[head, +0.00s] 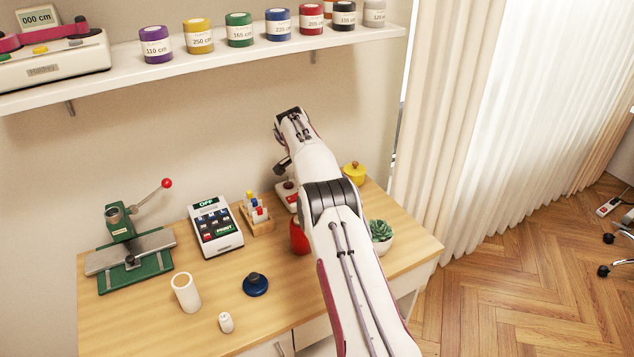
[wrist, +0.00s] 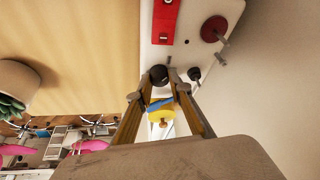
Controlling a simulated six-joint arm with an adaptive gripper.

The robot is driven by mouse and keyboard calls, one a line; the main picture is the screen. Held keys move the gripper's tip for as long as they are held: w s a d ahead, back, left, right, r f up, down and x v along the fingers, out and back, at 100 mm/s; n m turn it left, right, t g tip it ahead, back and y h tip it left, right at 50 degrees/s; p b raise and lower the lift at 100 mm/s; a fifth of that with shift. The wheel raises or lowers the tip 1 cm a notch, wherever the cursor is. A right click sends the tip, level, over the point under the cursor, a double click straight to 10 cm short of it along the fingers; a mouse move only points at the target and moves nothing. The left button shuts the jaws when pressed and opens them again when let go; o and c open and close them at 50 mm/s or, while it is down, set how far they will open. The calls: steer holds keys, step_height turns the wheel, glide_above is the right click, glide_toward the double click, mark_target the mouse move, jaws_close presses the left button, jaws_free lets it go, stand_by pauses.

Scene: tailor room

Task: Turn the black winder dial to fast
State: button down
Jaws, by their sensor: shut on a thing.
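The black winder dial (wrist: 158,75) is a small round knob on a white machine body (wrist: 185,50) in the wrist view. My gripper (wrist: 160,78) has its two fingertips on either side of the dial and is shut on it. A fast mark is not readable, so the dial's setting cannot be told. In the head view, part of the white and red winder (head: 287,193) shows beside my arm at the back of the table. There the dial and fingertips are hidden behind the arm.
In the wrist view, a yellow part (wrist: 160,115) lies between my fingers, and a dark knob (wrist: 194,74) sits close right of the dial. In the head view, a spool stand (head: 256,215) and a potted plant (head: 381,232) flank my arm. The front table has free room.

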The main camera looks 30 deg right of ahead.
steer(key=c, duration=1.8)
jaws_free()
steer(key=shift+c, duration=0.2)
steer(key=shift+r, duration=0.1)
steer(key=v, duration=1.2)
